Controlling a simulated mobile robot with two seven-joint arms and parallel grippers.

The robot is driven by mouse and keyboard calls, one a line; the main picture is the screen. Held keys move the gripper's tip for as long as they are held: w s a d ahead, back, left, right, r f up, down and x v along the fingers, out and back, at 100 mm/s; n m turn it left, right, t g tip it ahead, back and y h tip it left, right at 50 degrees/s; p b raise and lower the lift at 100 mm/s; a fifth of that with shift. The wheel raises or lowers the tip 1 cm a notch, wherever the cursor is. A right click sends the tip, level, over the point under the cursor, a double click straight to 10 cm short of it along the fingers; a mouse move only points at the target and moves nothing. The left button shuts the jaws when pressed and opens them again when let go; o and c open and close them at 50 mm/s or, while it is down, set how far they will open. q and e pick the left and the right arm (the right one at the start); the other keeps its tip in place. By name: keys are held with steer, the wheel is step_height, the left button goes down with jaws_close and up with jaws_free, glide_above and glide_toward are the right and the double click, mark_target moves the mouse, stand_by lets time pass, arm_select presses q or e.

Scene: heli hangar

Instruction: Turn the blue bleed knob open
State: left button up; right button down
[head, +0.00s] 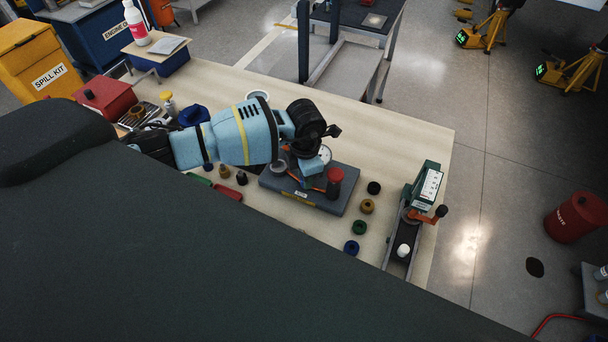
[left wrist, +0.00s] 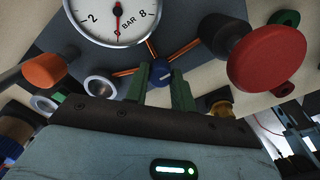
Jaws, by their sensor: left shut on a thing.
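The blue bleed knob (left wrist: 161,74), with a pale mark on its face, sits below the pressure gauge (left wrist: 112,18) in the left wrist view. My left gripper (left wrist: 163,80) has its two green fingers on either side of the knob and is shut on it. In the head view the gauge (head: 324,154) is on a grey test block (head: 310,200) on the bench, and my left wrist and hand hide the blue knob and fingertips. My right gripper is not in view.
A red knob (left wrist: 270,58) stands close to the right of my fingers, and an orange handle (left wrist: 44,70) is to their left. Several loose caps lie around the block. A green device (head: 427,186) stands at the bench's right end.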

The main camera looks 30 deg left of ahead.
arm_select(q)
steer(key=shift+f, duration=0.1)
stand_by(0.4)
steer(key=o, duration=1)
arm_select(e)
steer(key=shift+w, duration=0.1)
arm_select(q)
step_height(320, 180, up, 7)
steer(key=shift+r, duration=0.45)
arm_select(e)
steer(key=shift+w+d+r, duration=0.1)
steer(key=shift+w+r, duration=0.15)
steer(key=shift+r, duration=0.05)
